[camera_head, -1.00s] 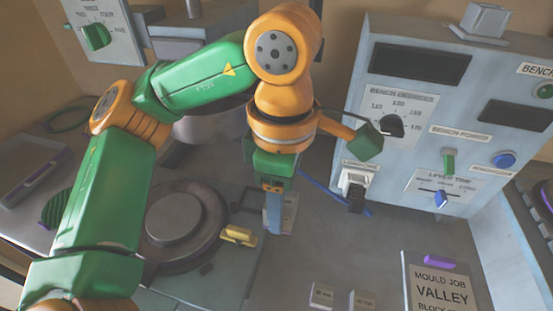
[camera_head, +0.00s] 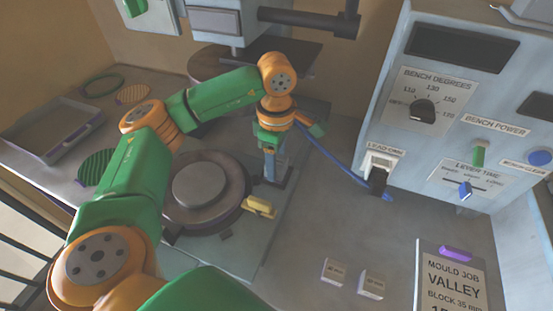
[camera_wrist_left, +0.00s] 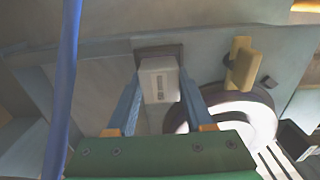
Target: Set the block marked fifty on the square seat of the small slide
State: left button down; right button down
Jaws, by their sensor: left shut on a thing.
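The white block (camera_wrist_left: 160,80) with a dark marking sits between the two blue fingers of my left gripper (camera_wrist_left: 160,108) in the left wrist view. The gripper is shut on it; the marking is too small to read. The far end of the block overlaps a dark square seat (camera_wrist_left: 175,50); I cannot tell whether it touches it. The fingers mostly hide the block there. My right gripper is not in view.
A yellow handle (camera_head: 260,207) stands close to the gripper, beside the round plate (camera_head: 200,184). Two other white marked blocks (camera_head: 333,271) (camera_head: 371,284) rest on the bench at front right. The middle bench is clear.

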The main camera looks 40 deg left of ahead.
pick_arm(q)
jog(key=shift+f, duration=0.25)
jog(key=shift+c, duration=1.4)
grip_release()
jog(key=shift+r, duration=0.1)
jog(key=shift+r, duration=0.35)
notch_tip(320, 180, up, 3)
jog(key=shift+w, duration=0.1)
notch_tip(320, 180, up, 9)
jog(key=p, duration=0.2)
jog(key=shift+f, duration=0.15)
